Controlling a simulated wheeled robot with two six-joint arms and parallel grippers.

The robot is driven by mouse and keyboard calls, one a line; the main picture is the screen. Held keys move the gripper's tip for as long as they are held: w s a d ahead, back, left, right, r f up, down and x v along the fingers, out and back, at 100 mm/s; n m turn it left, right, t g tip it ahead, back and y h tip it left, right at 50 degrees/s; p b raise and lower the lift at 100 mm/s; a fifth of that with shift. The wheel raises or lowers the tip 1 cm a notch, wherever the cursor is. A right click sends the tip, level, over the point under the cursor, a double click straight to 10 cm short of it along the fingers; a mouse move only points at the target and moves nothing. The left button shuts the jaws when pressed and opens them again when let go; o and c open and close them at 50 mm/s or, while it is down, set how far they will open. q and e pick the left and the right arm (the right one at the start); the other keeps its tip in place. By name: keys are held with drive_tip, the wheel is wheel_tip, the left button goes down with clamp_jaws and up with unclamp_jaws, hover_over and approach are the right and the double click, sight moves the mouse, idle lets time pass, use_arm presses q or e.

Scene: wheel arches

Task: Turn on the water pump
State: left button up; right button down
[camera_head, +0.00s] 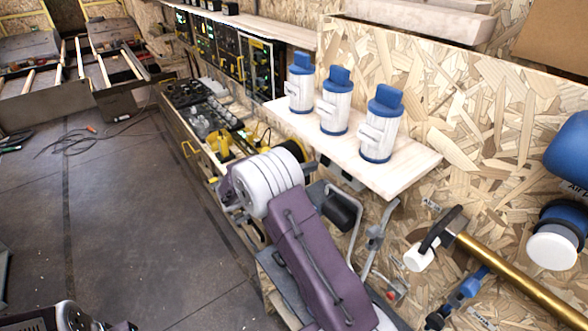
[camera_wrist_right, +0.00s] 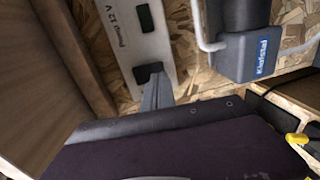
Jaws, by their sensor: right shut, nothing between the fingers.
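A white switch panel (camera_wrist_right: 160,45) with the printed words "Pump" and "12 V" shows in the right wrist view, fixed to the chipboard wall. It has two dark green rocker switches, an upper one (camera_wrist_right: 145,18) and a lower one (camera_wrist_right: 147,72). My right gripper (camera_wrist_right: 157,82) is shut and empty, with its grey fingers at the lower end of the panel, right beside the lower switch. I cannot tell whether the fingers touch it. In the head view my right arm's purple link hides most of this area. My left gripper is out of view.
Three white-and-blue canisters (camera_head: 333,101) stand on a wooden shelf (camera_head: 410,163) above the right arm. A blue-grey box (camera_wrist_right: 243,42) with a light pipe is beside the panel. The dark floor at left is mostly clear.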

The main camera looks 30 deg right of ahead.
sight(325, 157)
drive_tip(key=shift+w+d+f, duration=0.15)
drive_tip(key=shift+w+d, duration=0.05)
drive_tip(key=shift+d, duration=1.1)
drive_tip(key=shift+s, duration=0.1)
drive_tip(key=shift+f, duration=0.1)
